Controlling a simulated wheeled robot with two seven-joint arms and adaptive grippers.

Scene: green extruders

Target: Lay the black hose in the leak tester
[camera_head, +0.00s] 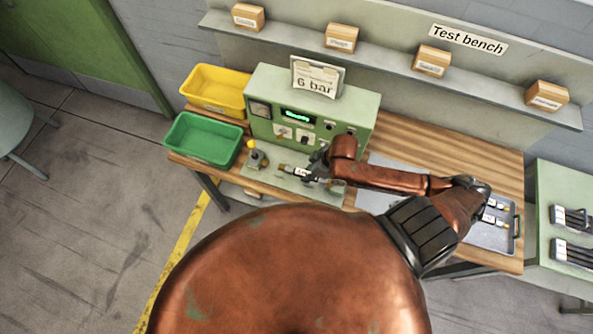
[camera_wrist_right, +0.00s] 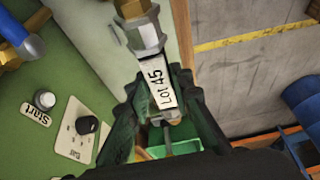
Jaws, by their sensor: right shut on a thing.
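The leak tester (camera_head: 262,83) is a green box with a lit display, knobs and a "6 bar" sign, with a pale green bed in front of it. My right gripper (camera_head: 318,168) is low in front of its panel. In the right wrist view, the gripper (camera_wrist_right: 165,110) is shut on the hose (camera_wrist_right: 160,84), which has a white "Lot 45" label and a metal end fitting (camera_wrist_right: 143,32). Its black part is mostly hidden by label and fingers. The head view shows the hose (camera_head: 298,171) lying across above the bed; whether it touches is unclear. My left gripper is out of view.
A green bin (camera_head: 203,140) and a yellow bin (camera_head: 213,88) stand left of the tester. A yellow-topped fitting (camera_head: 253,147) stands at the bed's left end. A grey tray (camera_head: 490,240) with more hoses lies right, partly behind my arm. A shelf with wooden blocks runs behind.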

